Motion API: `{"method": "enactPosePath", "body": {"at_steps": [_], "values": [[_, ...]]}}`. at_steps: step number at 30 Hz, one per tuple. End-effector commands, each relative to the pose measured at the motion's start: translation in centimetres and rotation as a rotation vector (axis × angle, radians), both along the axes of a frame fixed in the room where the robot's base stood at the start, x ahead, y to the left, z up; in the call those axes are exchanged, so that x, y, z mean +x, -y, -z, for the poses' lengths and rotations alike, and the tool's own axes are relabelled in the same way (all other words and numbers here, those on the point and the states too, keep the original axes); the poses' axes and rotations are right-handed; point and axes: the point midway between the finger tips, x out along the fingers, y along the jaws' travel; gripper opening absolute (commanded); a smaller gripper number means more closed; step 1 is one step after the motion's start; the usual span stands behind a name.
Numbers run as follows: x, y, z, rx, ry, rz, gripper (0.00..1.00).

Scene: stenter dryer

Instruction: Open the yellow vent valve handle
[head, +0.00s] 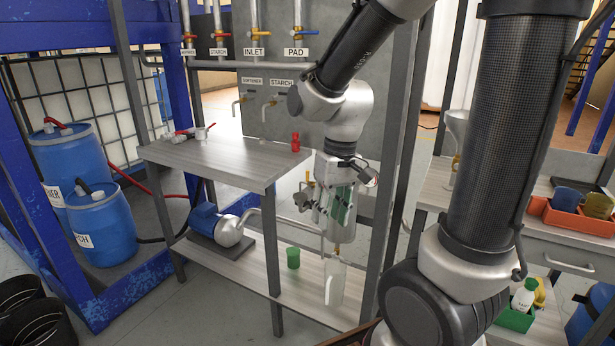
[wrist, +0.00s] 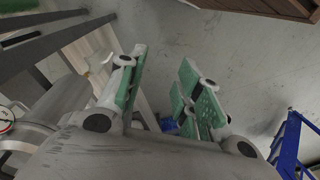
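My gripper (head: 338,205) hangs in the middle of the head view, in front of the right part of the grey table. In the wrist view its two green-padded fingers (wrist: 163,80) stand apart with nothing between them. I cannot single out the yellow vent valve handle. Small yellow fittings show on the upper pipes, such as the one on the inlet pipe (head: 257,34). The gripper and arm hide part of the panel and pipework behind.
A blue pump (head: 208,222) and a green cup (head: 293,258) stand on the lower shelf. Blue barrels (head: 98,222) are at left. A bench with orange bins (head: 565,220) is at right.

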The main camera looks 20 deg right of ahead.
Motion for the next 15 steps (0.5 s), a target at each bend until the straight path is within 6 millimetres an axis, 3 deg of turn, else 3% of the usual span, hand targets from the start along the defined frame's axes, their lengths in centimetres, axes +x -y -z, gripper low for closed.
{"method": "enactPosePath", "body": {"at_steps": [3, 9, 12, 15], "values": [[4.9, -3.4, 5.0, 0.044, 0.023, 0.041, 0.34], [13.9, -7.6, 14.3, 0.073, 0.199, 0.184, 0.34], [18.5, -8.0, 18.9, 0.041, 0.350, 0.285, 0.34], [23.1, -6.6, 22.5, -0.041, 0.556, 0.397, 0.34]]}}
